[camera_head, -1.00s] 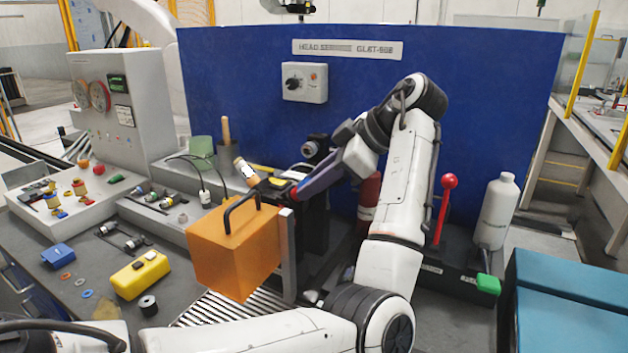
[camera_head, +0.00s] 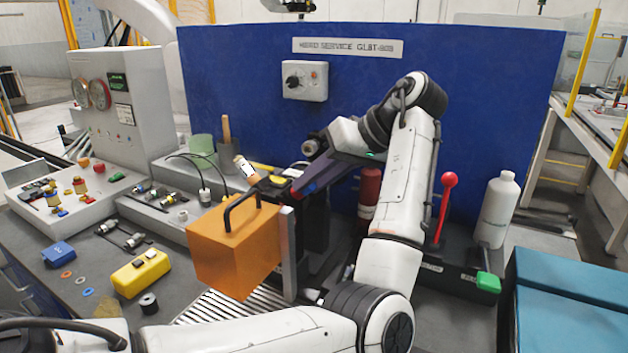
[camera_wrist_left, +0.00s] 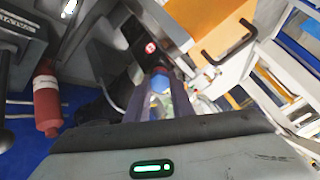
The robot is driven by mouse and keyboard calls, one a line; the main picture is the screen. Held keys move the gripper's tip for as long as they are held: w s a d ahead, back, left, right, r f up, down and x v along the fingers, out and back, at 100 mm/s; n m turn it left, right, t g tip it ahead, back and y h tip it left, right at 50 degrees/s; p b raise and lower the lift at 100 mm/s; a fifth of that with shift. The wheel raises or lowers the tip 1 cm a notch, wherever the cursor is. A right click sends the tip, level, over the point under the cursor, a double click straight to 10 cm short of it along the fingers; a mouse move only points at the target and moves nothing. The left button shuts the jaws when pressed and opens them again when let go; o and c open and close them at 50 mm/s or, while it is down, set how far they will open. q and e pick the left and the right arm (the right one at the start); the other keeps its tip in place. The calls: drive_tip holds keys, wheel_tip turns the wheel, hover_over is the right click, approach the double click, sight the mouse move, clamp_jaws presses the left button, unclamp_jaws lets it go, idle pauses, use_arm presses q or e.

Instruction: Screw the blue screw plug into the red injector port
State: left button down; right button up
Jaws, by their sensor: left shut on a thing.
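My left gripper (camera_head: 312,187) is shut on the blue screw plug (camera_wrist_left: 160,84), behind the orange box. In the left wrist view the plug shows between the two dark fingers of the gripper (camera_wrist_left: 160,103). The red injector port (camera_head: 296,192) shows as a small red spot at the fingertips in the head view. In the wrist view a dark red rim (camera_wrist_left: 157,71) lies just beyond the plug, close against it. I cannot tell how deep the plug sits. My right gripper is not in view.
The orange box (camera_head: 235,252) with a black handle stands just in front of the fingertips. A red cylinder (camera_head: 369,190) stands behind my forearm. A red-knobbed lever (camera_head: 445,205) and white bottle (camera_head: 496,212) are to the right. The blue panel (camera_head: 480,110) closes the back.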

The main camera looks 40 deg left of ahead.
use_arm(q)
drive_tip(key=m, duration=0.4)
drive_tip(key=shift+m, duration=0.6)
drive_tip(key=m, duration=0.3)
drive_tip(key=shift+m, duration=0.4)
drive_tip(key=m, duration=0.4)
drive_tip(key=shift+m, duration=0.3)
drive_tip(key=m, duration=0.3)
drive_tip(key=shift+m, duration=0.3)
